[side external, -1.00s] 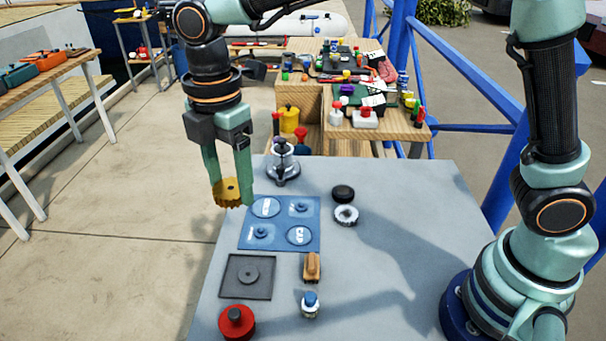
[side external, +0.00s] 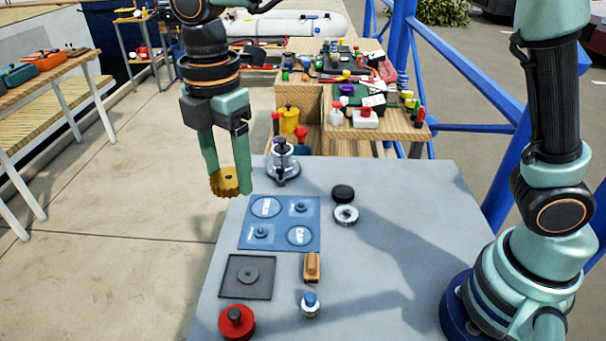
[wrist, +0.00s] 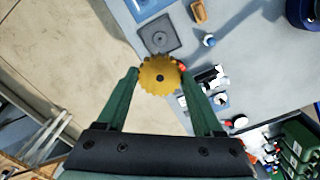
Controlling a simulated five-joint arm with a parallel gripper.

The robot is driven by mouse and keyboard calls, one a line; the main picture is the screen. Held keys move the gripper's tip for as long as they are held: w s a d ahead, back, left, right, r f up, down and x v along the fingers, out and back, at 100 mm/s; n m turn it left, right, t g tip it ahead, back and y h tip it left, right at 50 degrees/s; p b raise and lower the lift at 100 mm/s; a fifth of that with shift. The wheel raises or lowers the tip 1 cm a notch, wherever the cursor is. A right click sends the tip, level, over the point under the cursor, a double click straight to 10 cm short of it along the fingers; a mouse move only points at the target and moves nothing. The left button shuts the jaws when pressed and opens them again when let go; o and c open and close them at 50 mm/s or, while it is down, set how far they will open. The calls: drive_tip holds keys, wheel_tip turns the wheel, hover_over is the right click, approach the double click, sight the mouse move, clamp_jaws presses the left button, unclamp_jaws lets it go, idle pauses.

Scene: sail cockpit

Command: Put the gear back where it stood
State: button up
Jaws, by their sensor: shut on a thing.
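A yellow toothed gear (side external: 225,181) with a dark centre hole is held between the fingers of my gripper (side external: 226,184). It is in the air by the table's far left edge, left of the blue board (side external: 279,235). The gear also shows between the fingertips in the wrist view (wrist: 159,76). The blue board has two pegs and two pale labelled round spots. A dark grey square plate (side external: 262,277) with one bare round peg lies in front of the board. In the wrist view this plate (wrist: 147,34) is beyond the gear.
A red round knob (side external: 236,321), a wooden block (side external: 311,266) and a small blue-topped bottle (side external: 310,305) stand at the front. A metal device (side external: 283,165) stands behind the board. A black disc (side external: 343,193) and a silver ring (side external: 346,215) lie right of it. The table's right side is clear.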

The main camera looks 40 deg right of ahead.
drive_tip(key=s+d+m, duration=0.3)
drive_tip(key=d, duration=0.9)
drive_tip(key=m, duration=0.2)
hover_over(348, 247)
wheel_tip(348, 247, down, 3)
wheel_tip(348, 247, down, 20)
drive_tip(key=shift+r, duration=0.1)
drive_tip(key=o, duration=1.5)
